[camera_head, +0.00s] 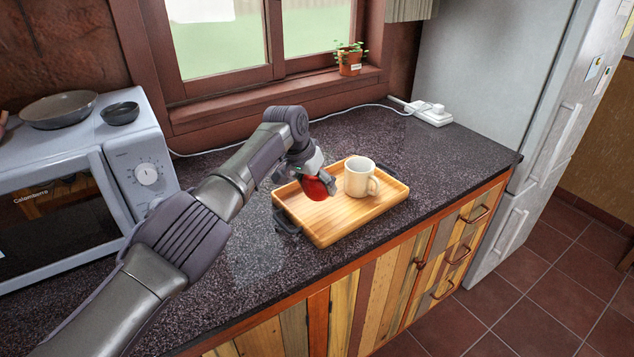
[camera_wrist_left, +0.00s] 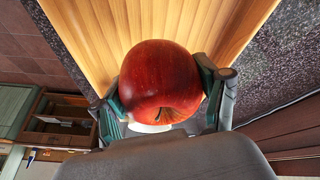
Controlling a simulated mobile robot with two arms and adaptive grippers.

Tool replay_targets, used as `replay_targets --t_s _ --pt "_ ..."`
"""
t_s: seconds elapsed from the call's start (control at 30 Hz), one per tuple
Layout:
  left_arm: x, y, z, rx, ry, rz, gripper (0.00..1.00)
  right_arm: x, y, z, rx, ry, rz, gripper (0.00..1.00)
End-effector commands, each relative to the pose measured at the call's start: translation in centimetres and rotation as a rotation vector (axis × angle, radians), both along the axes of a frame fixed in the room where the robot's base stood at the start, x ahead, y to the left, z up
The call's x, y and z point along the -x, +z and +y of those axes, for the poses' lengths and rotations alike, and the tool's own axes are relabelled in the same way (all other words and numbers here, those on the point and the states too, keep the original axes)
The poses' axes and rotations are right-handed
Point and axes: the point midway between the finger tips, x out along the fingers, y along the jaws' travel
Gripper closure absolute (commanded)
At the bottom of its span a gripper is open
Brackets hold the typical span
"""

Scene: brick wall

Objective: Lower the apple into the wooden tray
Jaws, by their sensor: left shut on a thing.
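A red apple (camera_head: 316,189) is held in my left gripper (camera_head: 325,180) over the left part of the wooden tray (camera_head: 332,228). In the left wrist view the apple (camera_wrist_left: 160,82) sits between the two fingers of the left gripper (camera_wrist_left: 165,95), with the tray's slatted wood (camera_wrist_left: 120,30) behind it. I cannot tell whether the apple touches the tray floor. A cream mug (camera_head: 360,178) stands upright on the tray, right of the apple. My right gripper is not in view.
A microwave (camera_head: 85,190) with a pan (camera_head: 58,109) and a small dark bowl (camera_head: 121,113) on top stands at the left. A power strip (camera_head: 428,112) and a potted plant (camera_head: 350,62) are behind the tray. The dark counter (camera_head: 260,262) is clear in front.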

Motion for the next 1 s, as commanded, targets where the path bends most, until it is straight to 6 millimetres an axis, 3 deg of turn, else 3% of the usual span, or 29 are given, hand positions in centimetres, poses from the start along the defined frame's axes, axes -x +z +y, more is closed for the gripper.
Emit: replay_targets --t_s 1.0 --pt "-0.03 -0.77 -0.04 0.001 -0.001 -0.002 0.68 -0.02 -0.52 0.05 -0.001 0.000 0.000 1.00"
